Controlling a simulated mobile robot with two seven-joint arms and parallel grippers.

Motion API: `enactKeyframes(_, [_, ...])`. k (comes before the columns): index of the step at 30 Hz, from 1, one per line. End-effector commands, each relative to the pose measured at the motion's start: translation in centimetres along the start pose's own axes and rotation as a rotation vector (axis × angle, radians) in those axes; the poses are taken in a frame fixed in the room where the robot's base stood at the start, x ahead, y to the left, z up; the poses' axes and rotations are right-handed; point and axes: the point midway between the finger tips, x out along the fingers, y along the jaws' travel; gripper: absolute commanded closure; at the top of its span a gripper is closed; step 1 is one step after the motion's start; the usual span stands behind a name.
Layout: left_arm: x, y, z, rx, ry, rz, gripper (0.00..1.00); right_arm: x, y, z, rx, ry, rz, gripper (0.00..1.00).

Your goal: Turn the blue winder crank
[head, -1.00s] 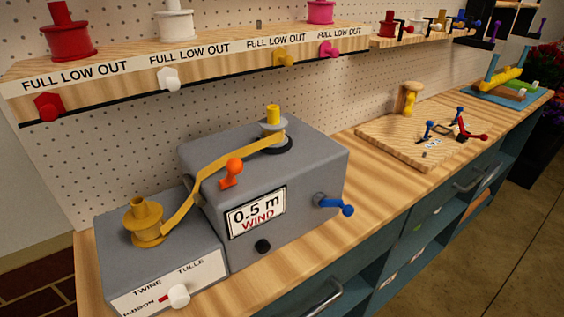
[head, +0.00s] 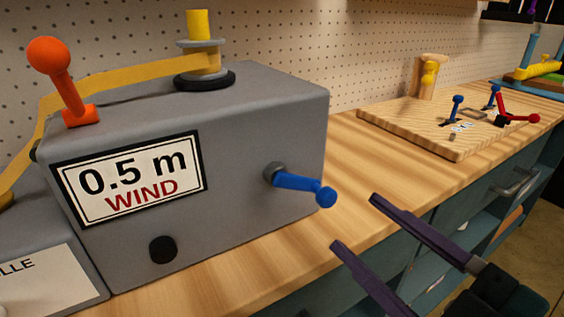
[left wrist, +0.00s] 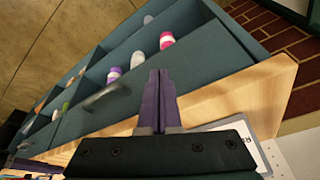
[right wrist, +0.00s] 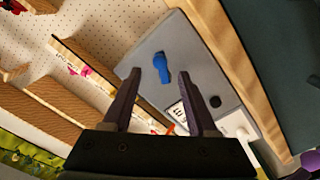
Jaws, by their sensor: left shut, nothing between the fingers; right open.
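The blue winder crank (head: 300,184) sticks out from the right part of the grey winder box (head: 240,225), its knob pointing right and slightly down. The box's sign reads 0.5 m WIND. My right gripper (head: 352,222) is open and empty, in front of and to the right of the crank, apart from it. In the right wrist view the crank (right wrist: 162,68) shows between and beyond the open fingers. My left gripper (left wrist: 160,75) is shut and empty near the counter edge and an open drawer; it is not in the head view.
An orange lever (head: 62,80) and a yellow ribbon (head: 130,75) are on top of the box. A black knob (head: 163,249) is low on its front. A wooden board (head: 440,135) with small levers stands further right. The counter between is clear.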

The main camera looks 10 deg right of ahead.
Motion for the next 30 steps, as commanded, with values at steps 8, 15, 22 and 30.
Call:
enactKeyframes(8, [0.3,-0.2,0.2,0.008,-0.002,-0.008,1.00,5.3,0.1,-0.1,0.003,0.002,0.002,0.42])
enactKeyframes(15, [0.5,-0.3,0.3,0.009,-0.002,-0.008,1.00,7.3,0.0,0.0,0.003,0.000,-0.001,0.42])
enactKeyframes(22, [0.5,-0.3,0.2,0.009,-0.002,-0.008,1.00,7.5,0.0,0.0,0.002,-0.001,-0.002,0.42])
enactKeyframes(30, [0.5,-0.2,0.2,0.005,-0.001,-0.005,1.00,7.4,0.0,0.0,0.002,-0.001,-0.001,0.67])
